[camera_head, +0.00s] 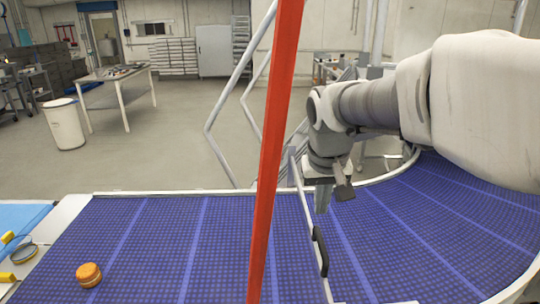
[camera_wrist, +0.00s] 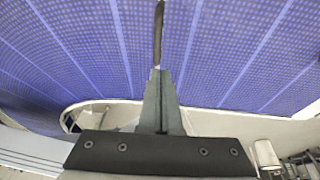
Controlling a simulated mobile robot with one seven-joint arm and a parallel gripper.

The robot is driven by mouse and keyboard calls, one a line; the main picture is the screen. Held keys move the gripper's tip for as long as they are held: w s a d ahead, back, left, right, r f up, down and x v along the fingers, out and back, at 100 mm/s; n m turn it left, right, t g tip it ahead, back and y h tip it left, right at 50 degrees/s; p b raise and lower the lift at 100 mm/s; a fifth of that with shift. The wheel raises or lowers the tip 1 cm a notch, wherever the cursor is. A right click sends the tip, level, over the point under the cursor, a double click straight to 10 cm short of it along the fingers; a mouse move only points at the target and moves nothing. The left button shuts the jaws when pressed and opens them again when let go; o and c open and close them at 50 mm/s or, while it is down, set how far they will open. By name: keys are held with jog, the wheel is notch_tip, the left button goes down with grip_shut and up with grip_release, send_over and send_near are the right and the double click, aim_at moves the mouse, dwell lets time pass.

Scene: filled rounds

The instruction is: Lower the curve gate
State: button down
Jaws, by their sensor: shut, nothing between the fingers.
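A thin pale gate bar (camera_head: 306,210) with a black handle (camera_head: 320,252) runs across the blue belt, from its far rim toward the front, at the start of the curve. I take this for the curve gate; how high it sits above the belt is hard to tell. My gripper (camera_head: 322,208) points down just right of the bar, beyond the handle. In the wrist view, my gripper (camera_wrist: 159,73) has its fingers together and empty. A narrow dark strip (camera_wrist: 158,35) lies straight past the fingertips there, perhaps the gate's edge or handle. Contact cannot be told.
A red upright bar (camera_head: 272,150) stands close in front, left of the gate. An orange filled round (camera_head: 88,274) lies on the blue belt (camera_head: 225,235) at left. The belt curves away right. A white bin (camera_head: 65,125) and table (camera_head: 118,82) stand behind.

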send_over(317, 265)
jog(key=x, duration=0.2)
jog(key=s+x, duration=0.1)
jog(key=x, duration=0.5)
jog(key=shift+s+a+f, duration=0.2)
jog(key=shift+f, duration=0.25)
notch_tip(317, 265, down, 13)
jog(key=b, duration=0.9)
jog(key=shift+r, duration=0.2)
jog(key=shift+s+f+b, duration=0.1)
jog(key=shift+b, duration=0.2)
